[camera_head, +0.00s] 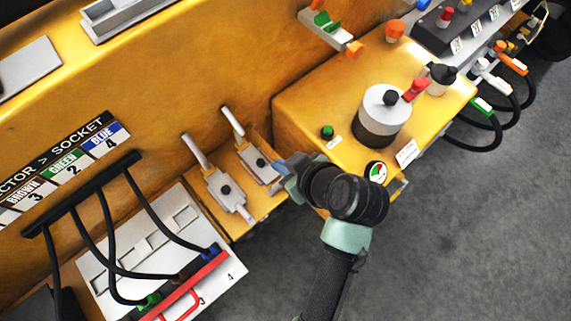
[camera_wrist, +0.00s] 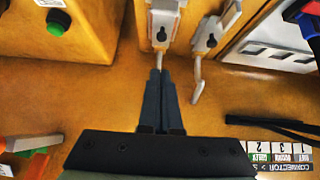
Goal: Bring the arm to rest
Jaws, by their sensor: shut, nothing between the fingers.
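My gripper (camera_wrist: 159,75) is shut and empty in the wrist view, its two dark fingers pressed together. Its tips lie close to the white lever of a grey latch plate (camera_wrist: 163,20); I cannot tell whether they touch it. In the head view my gripper (camera_head: 283,172) is at the right side of the nearer-right latch plate (camera_head: 258,163). My dark arm reaches up from the bottom of the picture. A second latch plate (camera_head: 224,190) with a lever stands to the left, and it also shows in the wrist view (camera_wrist: 209,38).
A white socket panel (camera_head: 150,235) with black cables stands at the lower left. A yellow block at the right bears a grey cylinder (camera_head: 383,115), a green button (camera_head: 327,131) and a gauge (camera_head: 376,171). Cables hang at the upper right. Grey floor (camera_head: 470,240) is open at the lower right.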

